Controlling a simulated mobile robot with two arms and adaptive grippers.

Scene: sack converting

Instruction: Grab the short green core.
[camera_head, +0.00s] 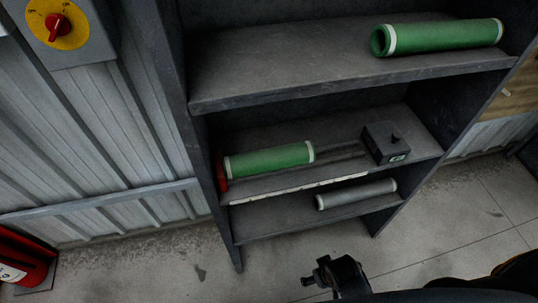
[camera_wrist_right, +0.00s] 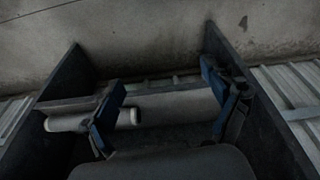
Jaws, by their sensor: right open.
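One green core (camera_head: 265,160) lies on the middle shelf, with a pale band at its right end and a red part at its left end. A second green core (camera_head: 445,37) with pale bands lies on the top shelf at the right. It looks longer in the picture, but it is also on a higher shelf. My right gripper (camera_head: 320,275) is low in front of the shelves, below and apart from both green cores. In the right wrist view its fingers (camera_wrist_right: 165,108) are spread with nothing held between them. My left gripper is not in view.
A grey core (camera_head: 357,194) lies on the bottom shelf; a pale tube (camera_wrist_right: 95,120) shows beside a finger in the wrist view. A dark box (camera_head: 386,142) sits right of the middle green core. Upright panels bound the shelf (camera_head: 300,88). Floor in front is open.

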